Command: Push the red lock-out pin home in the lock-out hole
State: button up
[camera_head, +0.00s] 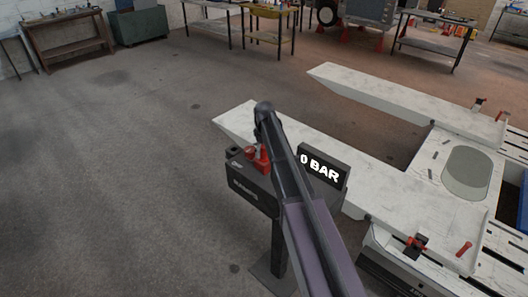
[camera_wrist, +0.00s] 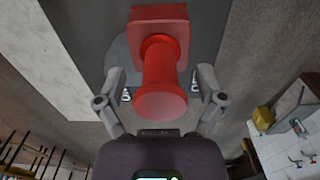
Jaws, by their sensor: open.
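A red pin-like piece (camera_head: 465,248) is on the near right part of the white frame bench (camera_head: 345,160); I cannot tell how deep it sits, and no hole shows. My gripper (camera_wrist: 160,82) is open in the wrist view. A red round knob on a red block (camera_wrist: 161,92) lies between and beyond its two fingers, with gaps on both sides. In the head view a red fitting (camera_head: 257,160) sits on the dark pump unit (camera_head: 252,190), beside my arm. My arm hides the gripper there.
A black clamp with a red part (camera_head: 416,244) is on the bench's near edge. Workbenches (camera_head: 70,42) line the back. The floor at left is clear.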

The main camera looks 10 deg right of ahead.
jog(key=shift+r+p, duration=5.65)
jog(key=shift+r, duration=0.15)
jog(key=shift+s, duration=0.1)
jog(key=s+f+m+b, duration=0.2)
jog(key=s+f+b, duration=0.2)
jog(key=s, duration=0.5)
jog(key=s+f+m+b, duration=0.2)
jog(key=s+f+b, duration=0.3)
jog(key=s, duration=0.5)
jog(key=s+f+m+b, duration=0.3)
jog(key=s+f+b, duration=0.2)
jog(key=s, duration=0.5)
jog(key=shift+a, duration=0.3)
